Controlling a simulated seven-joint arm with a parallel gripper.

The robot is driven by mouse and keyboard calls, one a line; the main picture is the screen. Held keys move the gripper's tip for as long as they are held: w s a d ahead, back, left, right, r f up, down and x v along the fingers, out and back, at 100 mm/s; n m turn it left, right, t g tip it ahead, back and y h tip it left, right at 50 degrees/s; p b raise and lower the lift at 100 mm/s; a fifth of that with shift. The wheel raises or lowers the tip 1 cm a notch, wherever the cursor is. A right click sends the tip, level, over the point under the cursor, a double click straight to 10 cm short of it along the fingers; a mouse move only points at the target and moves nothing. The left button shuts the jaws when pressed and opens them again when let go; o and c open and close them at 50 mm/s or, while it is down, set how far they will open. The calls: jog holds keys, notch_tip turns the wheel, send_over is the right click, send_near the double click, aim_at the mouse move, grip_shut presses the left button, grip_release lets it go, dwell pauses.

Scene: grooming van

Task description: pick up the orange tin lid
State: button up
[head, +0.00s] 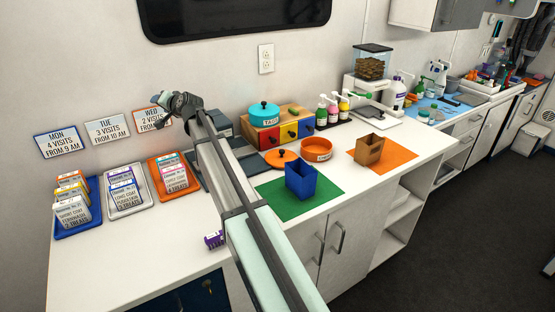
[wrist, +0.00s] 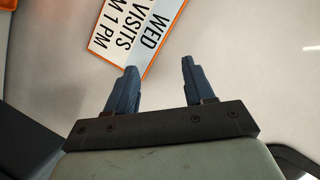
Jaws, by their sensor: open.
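The orange tin lid (head: 281,158) lies on the white counter. It is round and flat with a small knob on top, just left of the open orange tin (head: 316,150). My gripper (head: 160,99) is raised up by the wall, in front of the WED sign, well to the left of the lid and apart from it. In the wrist view my gripper (wrist: 156,80) has its two blue fingers spread with nothing between them. The lid is not in the wrist view.
A blue bin (head: 300,182) on a green mat (head: 274,199) stands in front of the lid. A drawer box (head: 266,137) with a teal tin (head: 264,113) is behind it. A brown bin (head: 369,149) stands right. Card trays (head: 77,224) are at left.

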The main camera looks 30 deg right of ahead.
jog(key=d+r+m+h, duration=0.1)
jog(key=d, duration=0.5)
jog(key=s+d+r+h, duration=0.1)
jog(key=d, duration=0.5)
jog(key=s+d+r+m, duration=0.1)
jog(key=d, duration=0.5)
jog(key=shift+s+d+m+h, duration=0.25)
jog(key=shift+d+m+h, duration=0.05)
jog(key=shift+h, duration=0.1)
jog(key=s+d+m+g+h, duration=0.15)
jog(key=s+d, duration=0.25)
jog(key=d, duration=0.6)
jog(key=m+g, duration=0.7)
jog(key=g, duration=0.6)
send_near(282, 150)
notch_tip(282, 150, down, 9)
jog(key=shift+s+r, duration=0.1)
jog(key=shift+c, duration=0.4)
grip_shut()
